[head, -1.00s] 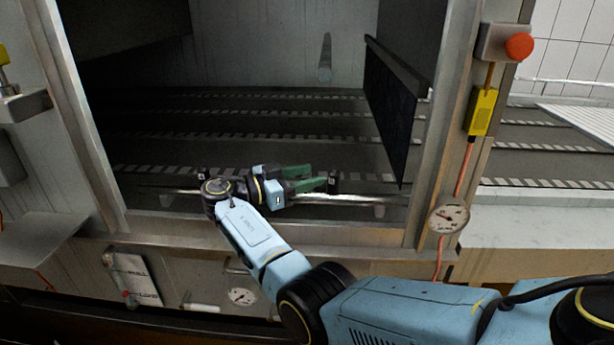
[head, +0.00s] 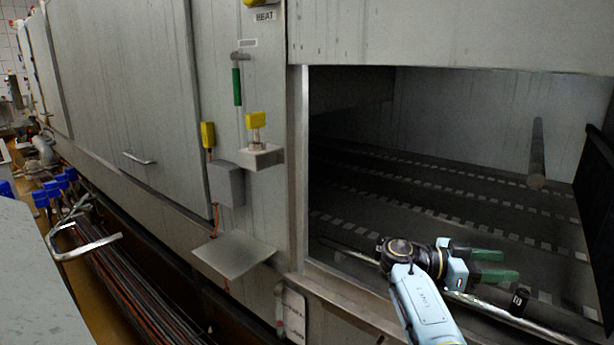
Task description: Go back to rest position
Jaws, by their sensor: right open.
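My right gripper (head: 498,266) has green fingers and shows at the lower right of the head view. It is inside the machine's opening, above the front of the dark slatted bed (head: 420,215). Its two fingers stand apart, with nothing seen between them. A metal rail (head: 470,300) runs just in front of and below it. My light-blue right arm reaches up to it from the bottom edge. My left gripper does not show.
The opening has a metal frame (head: 297,170) at its left. A small shelf (head: 234,256), a grey box (head: 226,184) and a green-handled tool (head: 237,86) are on the wall left of it. Blue-capped valves (head: 62,182) and a grey surface (head: 35,290) stand at the far left.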

